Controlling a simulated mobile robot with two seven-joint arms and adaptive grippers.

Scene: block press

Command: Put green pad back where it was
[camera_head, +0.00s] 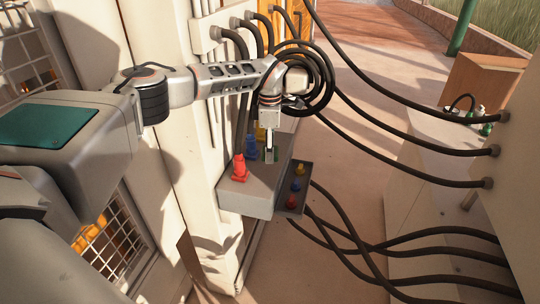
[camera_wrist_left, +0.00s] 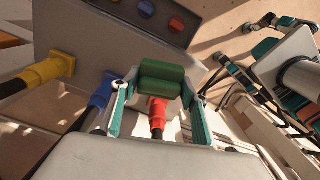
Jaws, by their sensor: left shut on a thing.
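My left gripper (camera_head: 269,155) is shut on the green pad and holds it over the grey box on the wall. In the left wrist view the green pad (camera_wrist_left: 161,80) is a rounded block between the teal fingertips of the gripper (camera_wrist_left: 160,92). A red plug (camera_head: 240,168), a blue plug (camera_head: 252,146) and a yellow plug (camera_head: 261,133) stand on the grey box (camera_head: 249,203). I cannot tell whether the pad touches the box.
A dark panel (camera_head: 281,208) with yellow, blue and red buttons is on the box's right side. Black cables loop around my left wrist and run to the right wall. A brown box (camera_head: 480,82) stands at the right. The ground beyond the panel is mostly clear.

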